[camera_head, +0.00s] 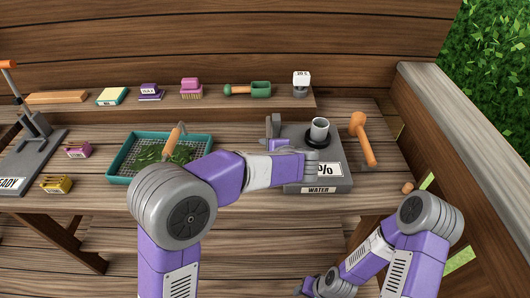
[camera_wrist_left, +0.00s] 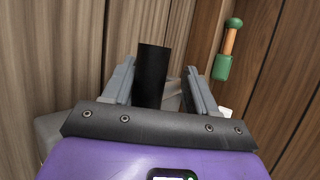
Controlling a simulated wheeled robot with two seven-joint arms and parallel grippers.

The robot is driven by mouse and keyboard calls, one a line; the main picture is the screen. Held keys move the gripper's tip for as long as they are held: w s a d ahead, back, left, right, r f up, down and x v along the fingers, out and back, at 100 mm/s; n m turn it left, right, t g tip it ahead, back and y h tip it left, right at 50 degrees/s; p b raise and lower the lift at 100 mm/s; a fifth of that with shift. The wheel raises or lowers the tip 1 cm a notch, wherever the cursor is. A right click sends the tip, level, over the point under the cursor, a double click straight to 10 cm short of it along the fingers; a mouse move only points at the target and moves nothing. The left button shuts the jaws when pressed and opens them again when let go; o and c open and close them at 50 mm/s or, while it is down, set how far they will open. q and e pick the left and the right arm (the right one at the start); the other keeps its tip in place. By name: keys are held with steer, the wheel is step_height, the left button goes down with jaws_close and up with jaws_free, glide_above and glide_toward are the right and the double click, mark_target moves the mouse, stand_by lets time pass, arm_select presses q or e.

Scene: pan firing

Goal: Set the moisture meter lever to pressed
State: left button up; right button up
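The moisture meter (camera_head: 345,181) is a dark grey box with a cup on top, a "%" panel and a "WATER" label. It stands at the right of the bench in the head view. My left gripper (camera_head: 292,150) is over the left part of the meter, and my wrist hides much of that side. In the left wrist view my left gripper (camera_wrist_left: 160,82) is open. A black post (camera_wrist_left: 152,72), apparently the lever's grip, stands between its fingers with gaps showing. The lever's tilt is hidden. My right gripper (camera_head: 304,287) is low at the bottom edge, partly cut off.
An orange mallet (camera_head: 362,138) lies right of the meter. A teal tray (camera_head: 116,171) with leaves is to the left. A wooden side wall (camera_head: 450,140) bounds the right.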

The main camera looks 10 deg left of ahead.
arm_select(q)
steer(key=p+v, duration=0.2)
steer(key=v, duration=0.5)
steer(key=shift+s+d, duration=0.15)
steer(key=shift+s, duration=0.05)
steer(key=shift+r, duration=0.1)
